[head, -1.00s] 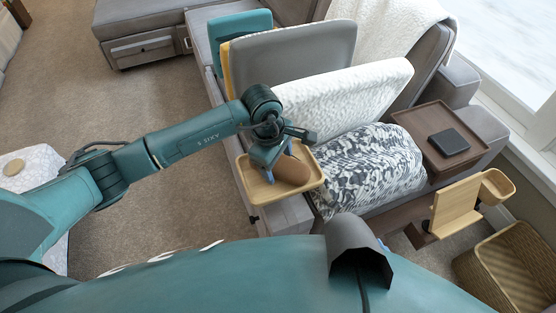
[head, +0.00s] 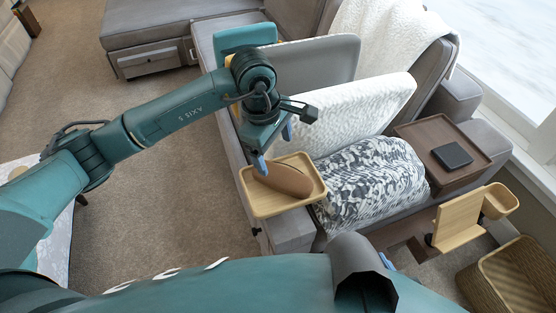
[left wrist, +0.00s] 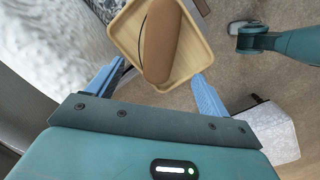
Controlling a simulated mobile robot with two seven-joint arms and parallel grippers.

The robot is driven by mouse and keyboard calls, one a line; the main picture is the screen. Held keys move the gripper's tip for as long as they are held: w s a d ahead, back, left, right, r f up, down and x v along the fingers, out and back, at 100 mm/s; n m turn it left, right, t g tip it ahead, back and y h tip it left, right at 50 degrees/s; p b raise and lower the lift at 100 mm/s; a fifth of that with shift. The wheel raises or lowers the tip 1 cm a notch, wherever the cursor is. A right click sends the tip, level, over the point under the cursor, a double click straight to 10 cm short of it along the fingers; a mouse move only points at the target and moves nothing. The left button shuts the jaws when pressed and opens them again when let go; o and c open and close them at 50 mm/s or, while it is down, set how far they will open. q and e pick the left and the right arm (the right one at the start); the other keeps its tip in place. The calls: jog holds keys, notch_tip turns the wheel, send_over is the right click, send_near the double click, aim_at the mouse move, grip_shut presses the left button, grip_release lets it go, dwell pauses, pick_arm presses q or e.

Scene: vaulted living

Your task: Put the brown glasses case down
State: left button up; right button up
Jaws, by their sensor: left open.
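The brown glasses case (head: 285,178) lies in a light wooden tray (head: 262,207) on the sofa's near arm. In the left wrist view the case (left wrist: 160,45) rests lengthwise in the tray (left wrist: 195,62), with a thin dark line along one side. My left gripper (head: 274,149) is above and behind the tray. Its blue fingers (left wrist: 157,84) are spread wide and empty, one on either side of the near end of the case in the wrist view, apart from it. My right gripper is not clearly visible.
A patterned cushion (head: 370,180) sits right beside the tray, with a white cushion (head: 345,108) behind. A brown tray (head: 425,142) holding a dark flat object (head: 452,155) is on the far arm. A wicker basket (head: 515,275) stands at lower right. Carpet at left is open.

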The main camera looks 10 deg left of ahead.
pick_arm(q)
jog(key=s+d+r+n+g+h, duration=0.2)
jog(key=s+d+n+g+h, duration=0.15)
jog(key=s+d+h, duration=0.85)
jog(key=d+r+n+t+h, duration=0.35)
jog(key=r+n+h, duration=0.35)
jog(key=r+n, duration=0.3)
jog(key=w+a+f+n+t+y, duration=0.25)
jog(key=a+n+t+y, duration=0.2)
jog(key=n, duration=0.55)
jog(key=w+a+f+n+t+y, duration=0.1)
jog(key=a+f+n+t+y, duration=0.2)
jog(key=n+t, duration=0.5)
jog(key=w+a+f+n+t+y, duration=0.1)
jog(key=a+f+n+t+y, duration=0.25)
jog(key=n, duration=0.95)
jog(key=s+a+f+n+g+y, duration=0.2)
jog(key=s+f+n, duration=0.2)
jog(key=f, duration=0.3)
jog(key=s+a+f+n+g+y, duration=0.3)
jog(key=s+f+n, duration=0.1)
jog(key=f+n, duration=0.2)
jog(key=shift+a+f+n+g, duration=0.25)
jog(key=shift+f+n+g, duration=0.1)
jog(key=shift+f, duration=0.15)
